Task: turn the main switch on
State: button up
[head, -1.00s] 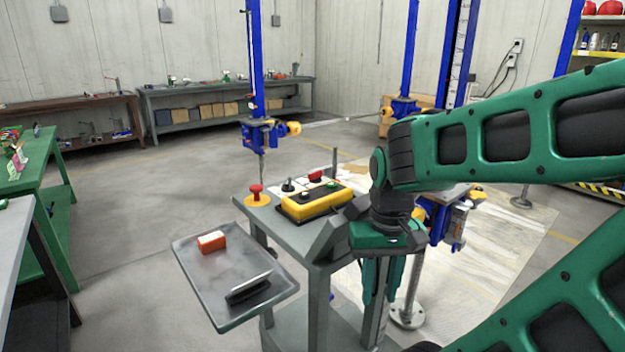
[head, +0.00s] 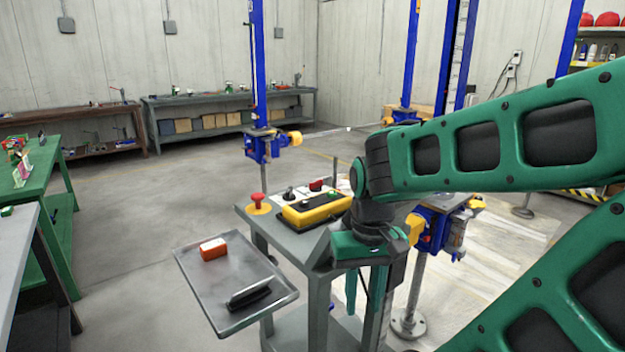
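A grey control stand (head: 290,236) is in the middle of the head view. On its top are a red mushroom button (head: 257,200) on a yellow base, a black knob (head: 289,194), a red switch knob (head: 316,185) and a yellow control box (head: 312,212) with buttons. I cannot tell by label which knob is the main switch; the red one is partly behind the yellow box. My gripper (head: 364,308) points down at the stand's right side, right of and nearer than the controls. Its two teal fingers are apart with nothing visible between them.
A grey tray (head: 208,297) at the stand's front left holds an orange-and-white box (head: 213,248) and a black object (head: 249,294). Blue screw jacks (head: 262,146) stand behind and right (head: 432,232). A green table (head: 62,200) is at left. Open floor lies between.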

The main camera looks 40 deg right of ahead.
aim_at(315, 186)
jog(key=k, duration=1)
jog(key=z, duration=0.45)
jog(key=i, duration=0.95)
